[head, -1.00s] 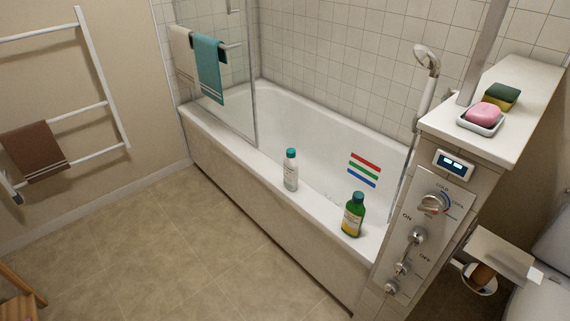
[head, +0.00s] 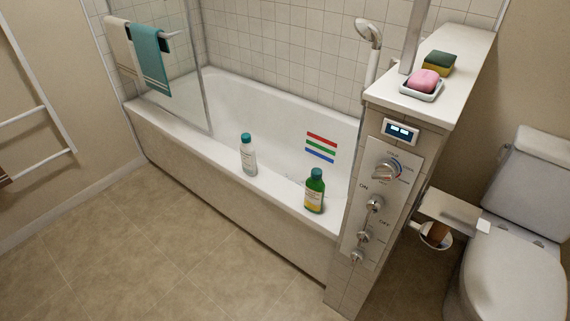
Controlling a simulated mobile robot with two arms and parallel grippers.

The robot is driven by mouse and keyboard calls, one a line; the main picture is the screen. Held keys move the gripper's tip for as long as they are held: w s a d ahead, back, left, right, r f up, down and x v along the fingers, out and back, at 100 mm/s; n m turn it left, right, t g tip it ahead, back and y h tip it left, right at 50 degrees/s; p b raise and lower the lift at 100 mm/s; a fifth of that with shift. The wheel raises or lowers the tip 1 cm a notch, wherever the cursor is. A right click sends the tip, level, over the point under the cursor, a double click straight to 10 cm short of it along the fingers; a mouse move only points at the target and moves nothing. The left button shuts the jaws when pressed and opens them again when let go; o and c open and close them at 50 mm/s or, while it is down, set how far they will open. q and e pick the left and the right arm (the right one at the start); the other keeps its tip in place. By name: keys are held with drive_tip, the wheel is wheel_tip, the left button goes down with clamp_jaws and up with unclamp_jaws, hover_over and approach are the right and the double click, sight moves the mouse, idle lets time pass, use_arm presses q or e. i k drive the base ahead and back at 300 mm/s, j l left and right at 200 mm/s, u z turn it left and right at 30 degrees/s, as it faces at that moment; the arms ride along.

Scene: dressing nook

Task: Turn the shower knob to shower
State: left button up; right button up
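The shower control panel (head: 404,170) is on the tiled end wall at the right of the tub. Its top dial (head: 386,170) is a metal knob on a round scale with blue and red marks. Below it is a metal knob (head: 375,203) between the printed words ON and OFF. Two smaller metal fittings (head: 363,236) sit lower on the panel. The lettering by the lower ones is too small to read, so I cannot tell which knob is marked shower. The hand shower (head: 368,34) hangs at the back above the tub. Neither of my grippers shows.
A white bottle (head: 248,155) and a green bottle (head: 314,191) stand on the tub's (head: 190,147) front rim. A soap dish (head: 421,95) tops the ledge. A paper holder (head: 446,207) and toilet (head: 512,270) are right of the panel. Floor before the tub is clear.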

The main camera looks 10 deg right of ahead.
sight(365, 237)
drive_tip(key=z, duration=1.05)
